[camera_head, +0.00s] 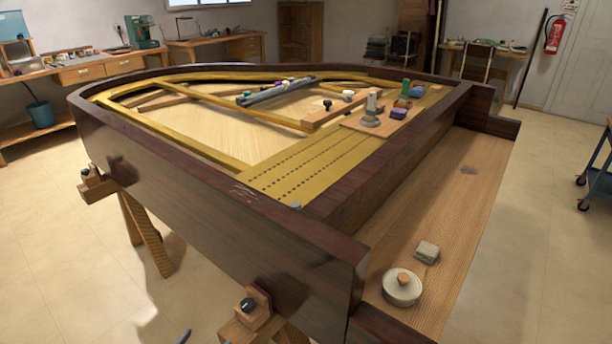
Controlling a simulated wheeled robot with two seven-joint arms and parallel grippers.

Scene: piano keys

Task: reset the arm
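Neither of my arms nor grippers can be made out in the head view. A dark wooden grand piano case (215,220) without visible keys fills the middle. Its open front ledge, the key bed (455,215), is bare light wood. A round pale disc (401,287) with a small brown piece on it lies at the near end of the key bed. A small grey block (427,252) lies just behind it.
A small board (365,125) with bottles and small tools rests on the piano's far right. Workbenches (95,67) line the back wall. A blue cart (598,178) stands at right. Floor around is mostly clear.

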